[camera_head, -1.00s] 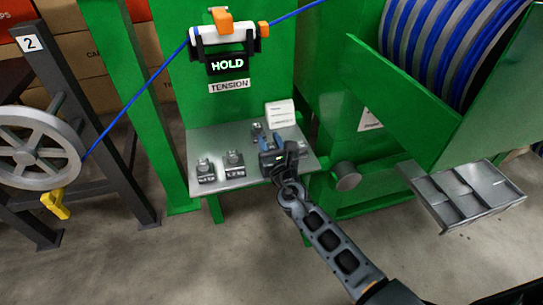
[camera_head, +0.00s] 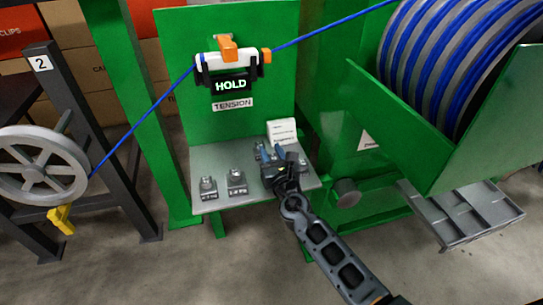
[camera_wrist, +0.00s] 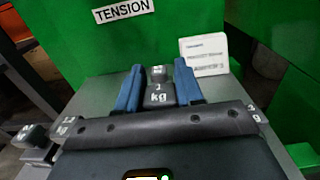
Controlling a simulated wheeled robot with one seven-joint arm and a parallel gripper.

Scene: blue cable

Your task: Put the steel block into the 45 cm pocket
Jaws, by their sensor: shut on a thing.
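My gripper (camera_head: 272,153) is over the grey shelf. In the wrist view its two blue fingers (camera_wrist: 158,80) are shut on a grey steel block (camera_wrist: 158,97) marked "kg"; the number is hard to read. The block sits at or just above the shelf, and in the head view my gripper mostly hides it. Two more knobbed steel blocks stand on the shelf to the left, one (camera_head: 208,189) near the left edge and one (camera_head: 237,182) beside it. A grey tray with divided pockets (camera_head: 480,205) is at the right; I cannot read pocket lengths.
A white card (camera_head: 281,131) stands at the shelf's back (camera_head: 215,155). Above are the HOLD display (camera_head: 231,85) and TENSION label. The blue cable (camera_head: 140,123) runs from the grey wheel (camera_head: 38,170) to the drum (camera_head: 450,60). A green drum housing (camera_head: 395,120) stands between shelf and tray.

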